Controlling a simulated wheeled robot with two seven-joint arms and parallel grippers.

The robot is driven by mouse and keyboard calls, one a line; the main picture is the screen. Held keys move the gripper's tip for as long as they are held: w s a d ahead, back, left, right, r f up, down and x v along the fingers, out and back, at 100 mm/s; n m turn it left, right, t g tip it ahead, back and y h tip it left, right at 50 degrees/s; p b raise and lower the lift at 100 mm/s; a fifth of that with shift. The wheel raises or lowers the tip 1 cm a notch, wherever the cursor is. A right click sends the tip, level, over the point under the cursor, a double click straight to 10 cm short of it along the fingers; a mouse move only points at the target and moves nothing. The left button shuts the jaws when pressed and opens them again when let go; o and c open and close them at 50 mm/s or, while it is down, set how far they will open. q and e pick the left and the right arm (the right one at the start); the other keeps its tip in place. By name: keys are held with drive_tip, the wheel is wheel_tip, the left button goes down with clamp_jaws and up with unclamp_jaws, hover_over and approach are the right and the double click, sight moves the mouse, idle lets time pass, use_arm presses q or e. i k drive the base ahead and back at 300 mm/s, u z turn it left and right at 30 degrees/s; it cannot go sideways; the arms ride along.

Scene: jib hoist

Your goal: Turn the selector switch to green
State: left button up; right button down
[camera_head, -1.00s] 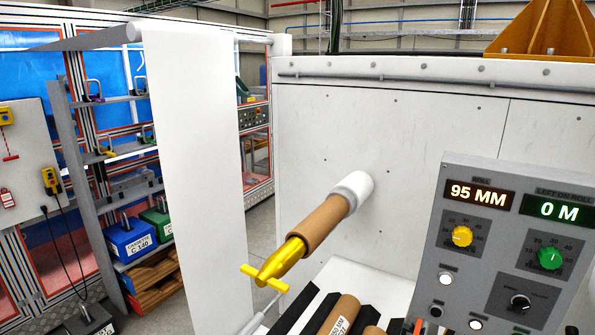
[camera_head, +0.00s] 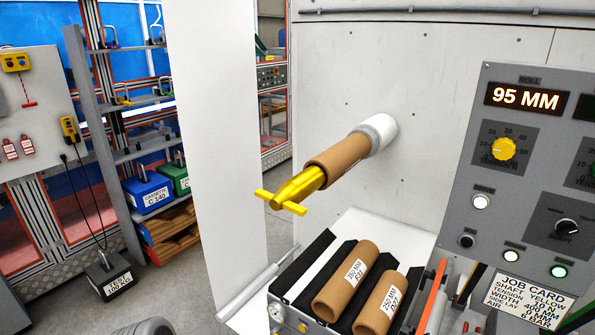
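The selector switch (camera_head: 567,228) is a black round knob on a dark square plate, at the right of the grey control panel (camera_head: 468,160). I cannot tell for certain which way its pointer faces. Below it are a white lamp (camera_head: 511,256) and a green lamp (camera_head: 558,271). Neither of my grippers shows in the view.
A yellow-ended shaft (camera_head: 300,187) carrying a brown core sticks out from the white machine wall. Brown cores (camera_head: 347,278) lie in a black rack below. A job card (camera_head: 529,298) is on the lower panel. A white web (camera_head: 215,150) hangs left; shelves stand behind.

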sight(564, 228)
drive_tip(key=z, duration=1.25)
drive_tip(key=k, duration=1.15)
drive_tip(key=z, duration=0.7)
drive_tip(key=i, duration=1)
drive_tip(key=z, duration=0.05)
